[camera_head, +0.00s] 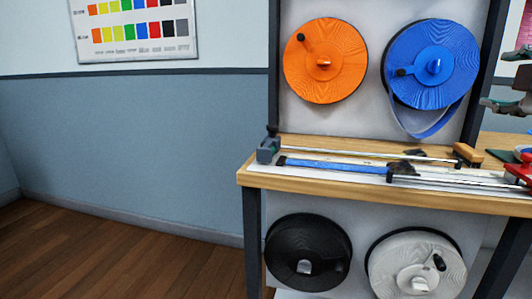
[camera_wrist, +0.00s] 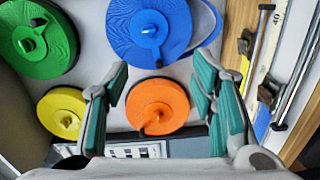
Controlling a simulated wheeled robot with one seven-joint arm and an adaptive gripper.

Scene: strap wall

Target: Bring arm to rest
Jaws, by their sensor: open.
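My gripper (camera_wrist: 162,78) is open and empty in the wrist view, with its two teal-padded fingers apart. The orange reel (camera_wrist: 157,105) shows between and beyond the fingers, with the blue reel (camera_wrist: 148,30) above it. Nothing is seen between the pads. What look like my gripper's fingers also show at the right edge of the head view, partly cut off, above the bench. In the head view the orange reel (camera_head: 325,60) and the blue reel (camera_head: 432,63) hang on the wall panel. A loop of blue strap (camera_head: 424,122) hangs below the blue reel.
A wooden bench (camera_head: 262,181) carries a blue strip (camera_head: 335,165), metal rails and a wooden-handled tool (camera_head: 467,153). Black (camera_head: 308,251) and white (camera_head: 416,265) reels hang below. Green (camera_wrist: 38,38) and yellow (camera_wrist: 61,113) reels show in the wrist view. Floor left of the bench is clear.

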